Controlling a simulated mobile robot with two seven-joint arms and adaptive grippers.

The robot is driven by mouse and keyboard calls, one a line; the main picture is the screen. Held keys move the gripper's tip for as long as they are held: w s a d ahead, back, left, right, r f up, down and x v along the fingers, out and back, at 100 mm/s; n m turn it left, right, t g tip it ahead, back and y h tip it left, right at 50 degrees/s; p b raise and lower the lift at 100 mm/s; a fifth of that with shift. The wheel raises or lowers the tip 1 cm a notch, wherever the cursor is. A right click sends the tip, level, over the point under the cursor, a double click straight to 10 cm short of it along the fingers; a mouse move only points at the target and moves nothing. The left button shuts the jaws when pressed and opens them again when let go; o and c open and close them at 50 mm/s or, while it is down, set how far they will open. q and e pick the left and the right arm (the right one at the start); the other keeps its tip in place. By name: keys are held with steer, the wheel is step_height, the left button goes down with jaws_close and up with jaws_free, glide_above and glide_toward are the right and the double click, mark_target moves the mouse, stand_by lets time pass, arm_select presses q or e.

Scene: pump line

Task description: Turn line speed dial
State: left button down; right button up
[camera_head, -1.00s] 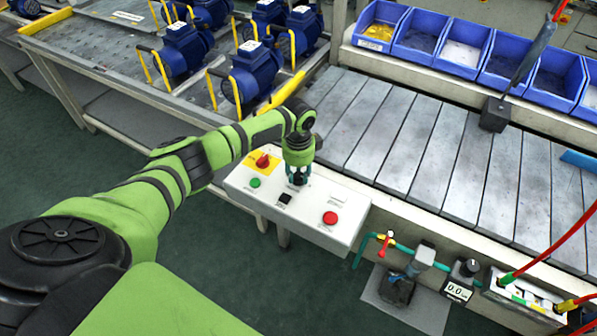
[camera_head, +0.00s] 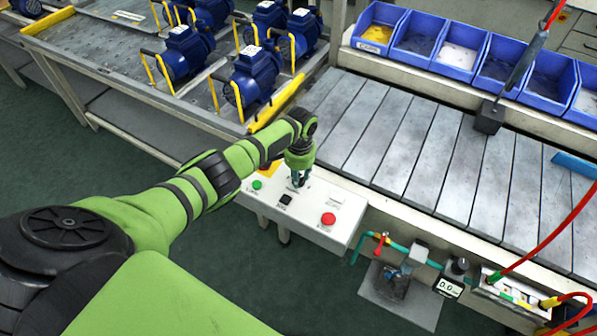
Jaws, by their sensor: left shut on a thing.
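The control panel (camera_head: 304,215) is a pale box at the front of the slatted line. My left gripper (camera_head: 298,182) points down at its top face, behind the black button (camera_head: 285,199). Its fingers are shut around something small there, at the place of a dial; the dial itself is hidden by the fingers. A green button (camera_head: 257,185) and a red button (camera_head: 328,219) are on the panel to either side. A yellow plate (camera_head: 268,170) shows partly behind my wrist. My right gripper is not in view.
Blue pumps (camera_head: 254,73) stand on the left bench. Blue bins (camera_head: 460,47) line the back of the slatted belt (camera_head: 400,140). A valve with a red handle (camera_head: 380,245) and a small gauge (camera_head: 449,287) sit right of the panel. A dark tool (camera_head: 489,116) hangs over the belt.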

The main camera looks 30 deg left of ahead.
mark_target(300, 178)
arm_select(q)
steer(key=shift+n+p, duration=0.35)
steer(key=shift+n, duration=0.75)
steer(key=c, duration=0.9)
jaws_free()
step_height(300, 178, up, 12)
steer(key=shift+d, duration=0.2)
steer(key=shift+f, duration=0.1)
